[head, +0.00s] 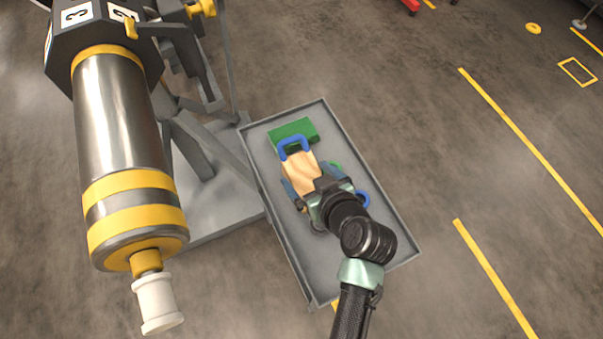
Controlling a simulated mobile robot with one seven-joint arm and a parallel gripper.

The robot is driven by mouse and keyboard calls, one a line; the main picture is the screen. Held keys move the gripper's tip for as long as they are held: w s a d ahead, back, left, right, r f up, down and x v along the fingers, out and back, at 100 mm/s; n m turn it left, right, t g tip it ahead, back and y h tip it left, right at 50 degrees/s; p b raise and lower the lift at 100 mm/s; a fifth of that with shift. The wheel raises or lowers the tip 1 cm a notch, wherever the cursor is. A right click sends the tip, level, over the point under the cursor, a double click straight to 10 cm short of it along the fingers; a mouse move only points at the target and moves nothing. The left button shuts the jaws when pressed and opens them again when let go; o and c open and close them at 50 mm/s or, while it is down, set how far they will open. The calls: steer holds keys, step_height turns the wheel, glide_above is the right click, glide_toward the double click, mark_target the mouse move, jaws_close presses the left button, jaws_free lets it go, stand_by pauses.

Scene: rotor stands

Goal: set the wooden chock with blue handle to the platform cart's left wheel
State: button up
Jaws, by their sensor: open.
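The wooden chock (300,176) with its blue handle (294,143) lies in a grey tray (378,178), the handle toward the tray's far end. My gripper (312,184) is over the chock from the near side, its fingers apart on either side of the wood. I cannot tell whether the fingers touch it. The gripper body hides the chock's near end. The platform cart and its left wheel cannot be made out in this view.
A green block (312,127) lies at the tray's far end. A blue ring-like part (363,199) shows right of my gripper. A large steel and yellow rotor stand (120,130) rises at left. Red parts (411,6) show at the top edge.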

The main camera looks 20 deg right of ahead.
mark_target(299, 166)
steer(key=shift+x, duration=3.4)
steer(key=shift+d+f, duration=0.1)
jaws_close()
step_height(299, 166, up, 10)
steer(key=shift+r+p, duration=0.1)
steer(key=shift+p, duration=0.5)
steer(key=s+a+p, duration=0.7)
steer(key=s+a, duration=0.2)
steer(key=a, duration=0.5)
steer(key=shift+s, duration=0.25)
steer(key=shift+r, duration=0.1)
